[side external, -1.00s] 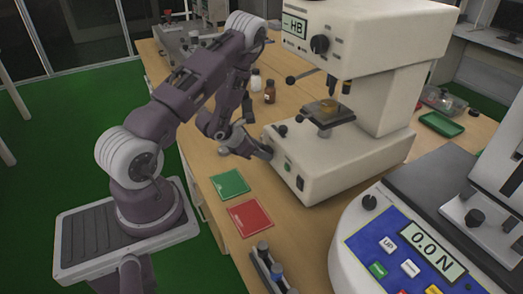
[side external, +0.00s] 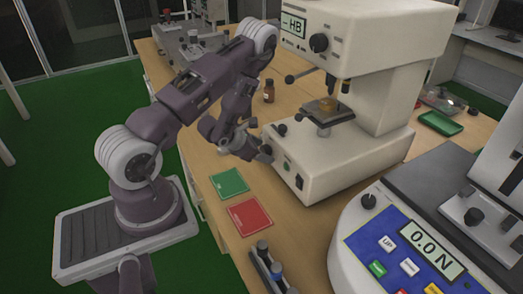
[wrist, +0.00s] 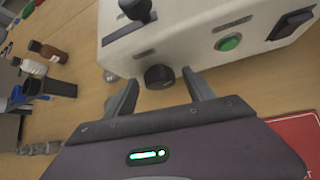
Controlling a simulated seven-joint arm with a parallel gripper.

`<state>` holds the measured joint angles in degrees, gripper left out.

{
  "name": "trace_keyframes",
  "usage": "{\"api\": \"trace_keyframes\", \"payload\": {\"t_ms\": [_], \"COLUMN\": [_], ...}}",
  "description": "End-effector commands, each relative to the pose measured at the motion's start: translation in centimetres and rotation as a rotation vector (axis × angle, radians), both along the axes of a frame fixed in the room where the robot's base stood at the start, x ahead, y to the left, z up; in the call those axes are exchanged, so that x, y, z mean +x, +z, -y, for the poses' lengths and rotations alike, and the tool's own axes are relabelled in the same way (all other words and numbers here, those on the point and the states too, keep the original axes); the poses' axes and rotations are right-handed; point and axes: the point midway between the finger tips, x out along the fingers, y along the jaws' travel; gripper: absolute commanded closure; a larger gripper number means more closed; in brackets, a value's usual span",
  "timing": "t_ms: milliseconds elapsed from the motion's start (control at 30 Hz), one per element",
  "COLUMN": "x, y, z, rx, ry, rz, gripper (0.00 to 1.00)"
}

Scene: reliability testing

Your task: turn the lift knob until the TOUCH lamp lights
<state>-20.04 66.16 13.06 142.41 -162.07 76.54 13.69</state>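The cream tester (side external: 345,160) has a dark round knob (wrist: 158,77) low on its front face, taken as the lift knob; its label is not readable. My gripper (wrist: 159,80) is open, with one finger on each side of this knob in the wrist view. I cannot tell whether either finger touches it. In the side view my gripper (side external: 262,140) is at the front left of the tester's base and hides the knob. The tester's display (side external: 293,27) reads "-- HB". I cannot pick out the TOUCH lamp.
A black-handled control (wrist: 135,8) sits above the knob, and a green button (wrist: 229,43) and black switch (wrist: 291,24) to its right. Bottles (wrist: 47,51) stand left. Green (side external: 229,183) and red mats (side external: 249,216) lie in front. A specimen (side external: 328,104) sits on the stage (side external: 330,116).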

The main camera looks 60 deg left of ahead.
Motion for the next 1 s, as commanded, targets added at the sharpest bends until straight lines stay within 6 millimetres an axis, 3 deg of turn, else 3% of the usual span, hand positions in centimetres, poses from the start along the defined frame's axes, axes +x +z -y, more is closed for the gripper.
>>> {"api": "trace_keyframes", "payload": {"t_ms": [367, 767, 1000], "x": [-0.1, -0.2, -0.2], "y": [0.1, -0.1, -0.7], "z": [-0.3, -1.3, -1.6], "rx": [-0.058, -0.601, -1.004], "ry": [0.005, 0.008, 0.0], "rz": [0.001, 0.001, -0.001], "gripper": [0.38, 0.38, 0.38]}}
